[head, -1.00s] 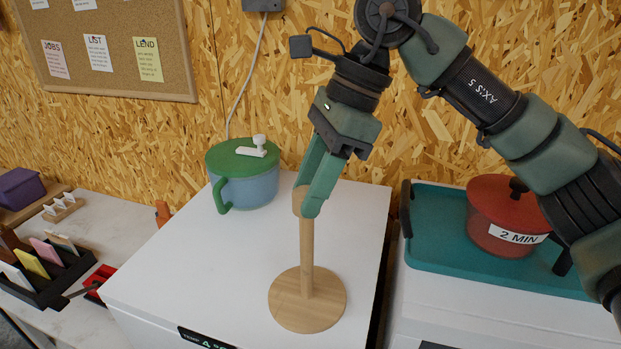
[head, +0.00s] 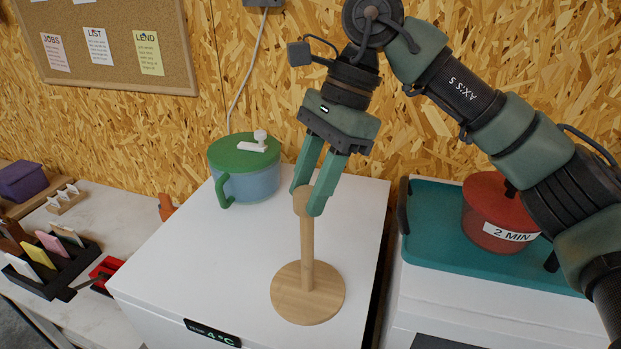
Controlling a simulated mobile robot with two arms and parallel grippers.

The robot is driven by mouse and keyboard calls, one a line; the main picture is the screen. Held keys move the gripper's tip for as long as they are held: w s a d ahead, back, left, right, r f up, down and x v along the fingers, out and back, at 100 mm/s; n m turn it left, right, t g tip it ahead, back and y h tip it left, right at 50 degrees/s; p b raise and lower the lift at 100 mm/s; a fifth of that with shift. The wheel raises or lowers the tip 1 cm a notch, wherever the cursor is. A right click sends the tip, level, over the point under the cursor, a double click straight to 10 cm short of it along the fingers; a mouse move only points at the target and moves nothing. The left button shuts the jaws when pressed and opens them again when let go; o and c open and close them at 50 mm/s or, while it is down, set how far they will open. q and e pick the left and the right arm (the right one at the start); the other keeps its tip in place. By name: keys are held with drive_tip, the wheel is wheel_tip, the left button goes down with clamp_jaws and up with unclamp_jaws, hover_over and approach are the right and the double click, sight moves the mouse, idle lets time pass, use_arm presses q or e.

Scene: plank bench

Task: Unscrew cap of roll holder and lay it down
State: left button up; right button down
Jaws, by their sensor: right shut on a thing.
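The wooden roll holder (head: 307,257) stands upright on the white box top, with a round base and a thin post. Its round wooden cap (head: 303,203) is at the top of the post. My right gripper (head: 307,203) comes down from above and is shut on the cap, one finger on each side. The cap appears to sit on the post; I cannot tell whether it is loose. My left gripper is not in view.
A blue pot with a green lid (head: 245,168) stands behind and left of the holder. A teal tray (head: 433,225) with a red pot (head: 488,217) is at right. The white box top (head: 190,255) is clear left of the holder.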

idle(0.3)
drive_tip(key=c, duration=0.9)
unclamp_jaws()
drive_tip(key=shift+w+r, duration=0.1)
